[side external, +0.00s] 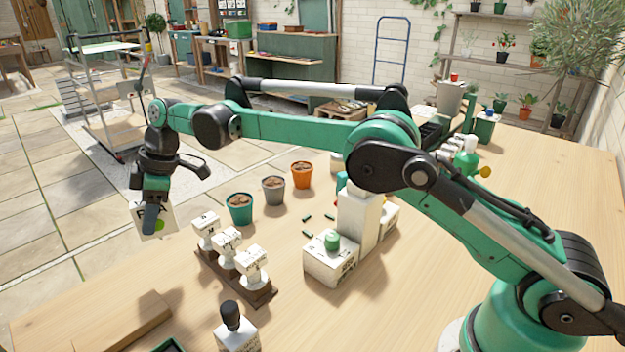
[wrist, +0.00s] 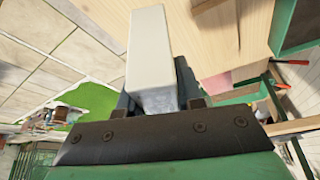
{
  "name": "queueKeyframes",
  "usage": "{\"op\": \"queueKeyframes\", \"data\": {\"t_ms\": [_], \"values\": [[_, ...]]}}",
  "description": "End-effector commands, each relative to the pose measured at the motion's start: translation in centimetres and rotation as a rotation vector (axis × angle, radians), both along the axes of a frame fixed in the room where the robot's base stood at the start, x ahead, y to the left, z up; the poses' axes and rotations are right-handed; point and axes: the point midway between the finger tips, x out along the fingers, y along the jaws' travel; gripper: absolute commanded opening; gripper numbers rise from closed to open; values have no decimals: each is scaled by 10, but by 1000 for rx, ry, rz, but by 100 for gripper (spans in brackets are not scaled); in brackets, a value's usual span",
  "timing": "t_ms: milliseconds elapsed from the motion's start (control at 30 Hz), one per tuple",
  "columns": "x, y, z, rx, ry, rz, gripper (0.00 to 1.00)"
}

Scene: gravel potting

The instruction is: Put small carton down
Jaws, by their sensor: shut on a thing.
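The small carton (side external: 168,218), white with a green patch, is in my gripper (side external: 150,222) at the left of the side view. It is held up in the air, near the bench's left edge in the picture. In the wrist view the carton (wrist: 149,50) shows as a long pale block between the dark fingers, and it hides much of what lies beyond it. My gripper is shut on the carton. I cannot tell its exact height above the bench (side external: 480,200).
A wooden rack (side external: 240,281) with several white labelled blocks stands right of the carton. Behind it are a teal pot (side external: 239,210), a grey pot (side external: 273,191) and an orange pot (side external: 302,176). A black-topped bottle (side external: 236,332) and wooden board (side external: 100,325) are in front.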

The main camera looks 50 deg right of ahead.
Motion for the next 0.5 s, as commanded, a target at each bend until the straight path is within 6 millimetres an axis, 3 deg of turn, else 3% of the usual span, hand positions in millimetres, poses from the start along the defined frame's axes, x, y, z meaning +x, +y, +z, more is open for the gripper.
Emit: {"op": "queueKeyframes", "data": {"t_ms": [200,500], "values": [[-9,2,-7,-1,0,-24,0],[-10,3,-49,-1,0,-28,0]]}}
